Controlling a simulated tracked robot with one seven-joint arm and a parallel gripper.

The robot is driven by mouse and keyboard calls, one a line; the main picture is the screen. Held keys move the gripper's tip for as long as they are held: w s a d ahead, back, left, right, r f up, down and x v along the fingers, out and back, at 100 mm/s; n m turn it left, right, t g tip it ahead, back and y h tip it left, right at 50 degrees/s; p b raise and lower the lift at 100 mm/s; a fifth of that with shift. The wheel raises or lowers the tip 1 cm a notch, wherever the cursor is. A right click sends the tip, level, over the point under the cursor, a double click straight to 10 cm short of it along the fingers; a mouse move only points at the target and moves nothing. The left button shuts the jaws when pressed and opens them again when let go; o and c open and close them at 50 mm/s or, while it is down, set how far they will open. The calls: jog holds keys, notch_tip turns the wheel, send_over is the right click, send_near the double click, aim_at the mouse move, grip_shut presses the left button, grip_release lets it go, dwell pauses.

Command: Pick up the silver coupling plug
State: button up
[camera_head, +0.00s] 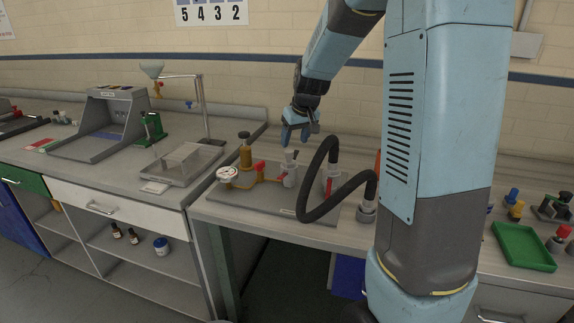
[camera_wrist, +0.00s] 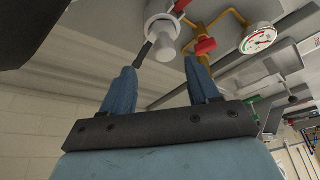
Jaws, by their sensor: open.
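A silver-grey coupling plug (camera_head: 290,156) stands upright at the right end of the brass pipe fitting on the grey board. In the wrist view the silver plug (camera_wrist: 163,38) shows just beyond the fingertips, around the middle between them. My gripper (camera_head: 298,136) is open and empty, close above the plug and pointing down. In the wrist view my gripper (camera_wrist: 160,68) has its two blue fingers apart, with nothing between them. I cannot tell whether a finger touches the plug.
A red-handled valve (camera_wrist: 204,46) and a pressure gauge (camera_head: 227,173) sit left of the plug on the brass pipe. A black hose (camera_head: 333,205) loops up close on its right.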

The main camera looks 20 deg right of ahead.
aim_at(289, 150)
jog(key=shift+a+x, duration=0.2)
jog(key=shift+x, duration=1.45)
jog(key=shift+a+x, duration=0.25)
jog(key=shift+x, duration=1.4)
jog(key=shift+c, duration=0.3)
jog(key=shift+r, duration=0.1)
grip_shut()
